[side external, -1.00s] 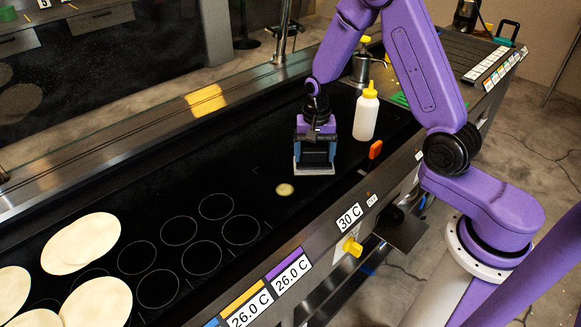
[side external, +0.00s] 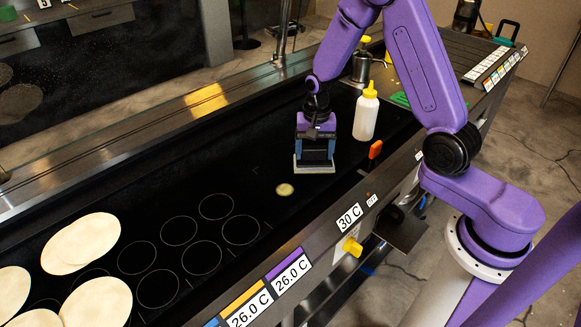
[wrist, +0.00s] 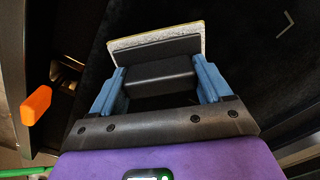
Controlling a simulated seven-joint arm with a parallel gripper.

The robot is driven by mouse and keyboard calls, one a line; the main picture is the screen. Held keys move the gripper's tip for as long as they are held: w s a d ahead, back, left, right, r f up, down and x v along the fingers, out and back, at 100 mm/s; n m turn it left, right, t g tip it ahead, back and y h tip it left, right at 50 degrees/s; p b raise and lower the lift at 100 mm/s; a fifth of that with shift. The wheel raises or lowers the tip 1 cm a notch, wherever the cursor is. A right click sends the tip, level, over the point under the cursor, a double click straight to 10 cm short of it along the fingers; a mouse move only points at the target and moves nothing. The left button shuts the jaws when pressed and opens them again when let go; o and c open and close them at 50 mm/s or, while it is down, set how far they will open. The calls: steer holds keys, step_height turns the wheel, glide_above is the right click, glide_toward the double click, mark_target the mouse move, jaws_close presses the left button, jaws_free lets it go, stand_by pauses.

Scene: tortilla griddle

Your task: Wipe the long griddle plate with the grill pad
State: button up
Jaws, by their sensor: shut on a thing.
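The long black griddle plate (side external: 150,205) runs from the lower left to the upper right. My gripper (side external: 315,150) is over its right part, pointing down. It is shut on the grill pad (side external: 314,168), a flat pad with a pale edge and a dark block on top. In the wrist view the blue fingers of my gripper (wrist: 160,85) sit on both sides of the dark block, and the pad (wrist: 160,42) shows beyond it. The pad is at the plate's surface; I cannot tell if it touches. A small pale yellowish spot (side external: 284,190) lies on the plate left of the pad.
A white bottle with a yellow cap (side external: 365,115) stands close behind the pad on the right. An orange tab (side external: 375,149) is at the front edge; it also shows in the wrist view (wrist: 36,105). Several pale tortillas (side external: 95,240) lie at the left. Marked circles (side external: 179,231) are clear.

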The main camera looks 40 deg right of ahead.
steer(key=shift+r, duration=2.15)
steer(key=shift+a, duration=0.1)
steer(key=w+a, duration=0.2)
steer(key=a, duration=0.6)
steer(key=shift+a+r, duration=0.3)
steer(key=shift+r, duration=0.15)
steer(key=shift+f, duration=2.4)
steer(key=shift+f, duration=0.6)
